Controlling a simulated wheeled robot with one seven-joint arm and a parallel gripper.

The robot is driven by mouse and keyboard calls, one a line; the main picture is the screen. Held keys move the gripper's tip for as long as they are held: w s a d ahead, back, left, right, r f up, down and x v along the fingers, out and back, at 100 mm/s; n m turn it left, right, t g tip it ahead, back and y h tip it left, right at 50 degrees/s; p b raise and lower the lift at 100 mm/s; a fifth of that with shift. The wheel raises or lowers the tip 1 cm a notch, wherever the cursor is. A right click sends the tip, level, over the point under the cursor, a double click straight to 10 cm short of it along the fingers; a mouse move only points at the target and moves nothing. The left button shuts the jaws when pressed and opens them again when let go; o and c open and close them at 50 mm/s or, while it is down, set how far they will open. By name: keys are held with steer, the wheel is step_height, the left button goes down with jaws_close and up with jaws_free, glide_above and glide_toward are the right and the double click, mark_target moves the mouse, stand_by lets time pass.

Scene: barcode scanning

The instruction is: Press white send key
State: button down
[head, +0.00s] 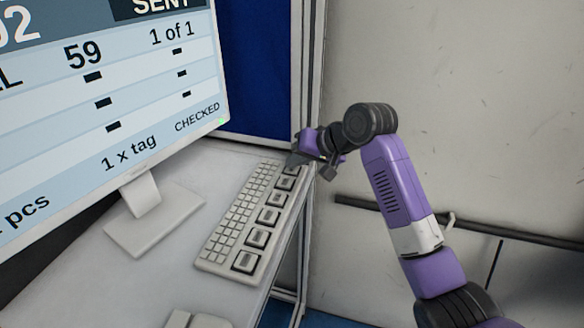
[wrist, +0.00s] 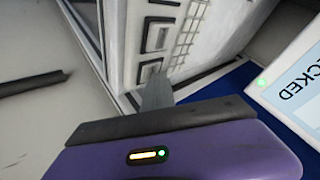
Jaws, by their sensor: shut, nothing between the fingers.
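The pale keyboard (head: 232,225) lies on the desk, with a column of large, dark-framed, light-centred keys along its right side. I cannot read their labels, so I cannot tell which is the white send key. My gripper (head: 298,160) is shut and empty at the far end of this column. It hides part of the farthest large key. In the wrist view, the fingertips (wrist: 152,72) are just beside a large key (wrist: 157,38). I cannot tell whether they touch the keyboard. The monitor (head: 110,100) reads "SENT", "1 of 1", "1 x tag" and "CHECKED".
The monitor stands on a pale foot (head: 155,218) left of the keyboard. A pale object (head: 198,320) is cut off at the front desk edge. A blue panel (head: 255,65) and a metal post stand behind the keyboard. A dark rail (head: 480,226) runs along the right wall.

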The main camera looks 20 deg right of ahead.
mark_target(295, 171)
steer(key=shift+r+p, duration=0.85)
step_height(295, 171, up, 5)
steer(key=p, duration=0.4)
steer(key=shift+p, duration=0.4)
